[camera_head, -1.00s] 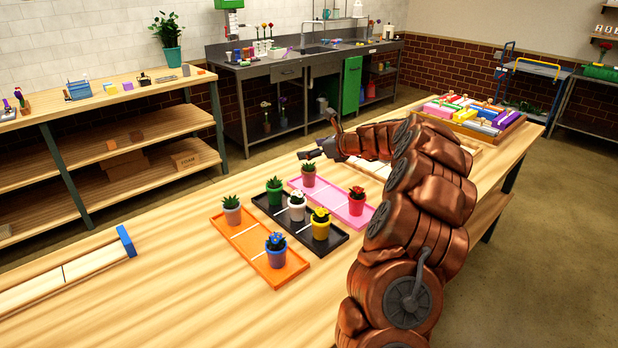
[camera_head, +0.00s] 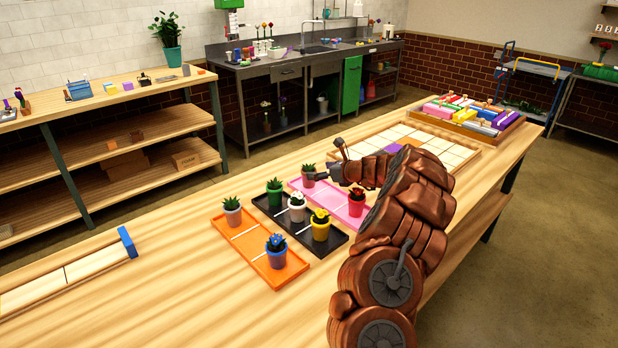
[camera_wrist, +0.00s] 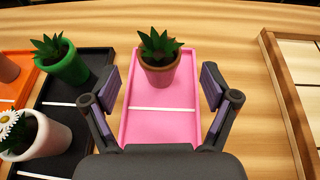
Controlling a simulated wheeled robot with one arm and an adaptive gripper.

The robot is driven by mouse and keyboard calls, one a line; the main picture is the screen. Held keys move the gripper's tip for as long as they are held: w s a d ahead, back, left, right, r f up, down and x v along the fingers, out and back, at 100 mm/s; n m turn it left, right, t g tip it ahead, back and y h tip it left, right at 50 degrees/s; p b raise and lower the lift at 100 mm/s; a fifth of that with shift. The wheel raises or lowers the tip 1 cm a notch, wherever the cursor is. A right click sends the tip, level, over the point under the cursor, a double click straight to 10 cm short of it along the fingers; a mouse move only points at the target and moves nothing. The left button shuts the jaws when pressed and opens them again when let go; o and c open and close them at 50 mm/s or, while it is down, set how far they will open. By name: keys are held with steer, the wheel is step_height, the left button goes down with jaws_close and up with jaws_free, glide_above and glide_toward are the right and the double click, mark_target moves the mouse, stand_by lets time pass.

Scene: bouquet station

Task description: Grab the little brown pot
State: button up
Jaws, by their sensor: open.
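The little brown pot (camera_wrist: 159,74) holds a spiky green plant and stands upright at the far end of the pink tray (camera_wrist: 163,122) in the wrist view. In the head view the brown pot (camera_head: 308,180) is at the back end of the pink tray (camera_head: 330,206), left of my gripper (camera_head: 327,172). In the wrist view my gripper (camera_wrist: 160,92) is open, one finger on each side of the tray, with the pot ahead between them. No contact with the pot is visible.
A black tray (camera_wrist: 80,118) left of the pink one holds a green pot (camera_wrist: 70,68) and a white pot (camera_wrist: 47,138). A red pot (camera_head: 356,206) stands at the pink tray's near end. A wooden grid tray (camera_head: 447,137) lies to the right.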

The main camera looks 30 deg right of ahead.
mark_target(312, 170)
steer(key=shift+p+x, duration=0.65)
steer(key=shift+x, duration=2.3)
steer(key=shift+f, duration=0.1)
steer(key=c, duration=1.6)
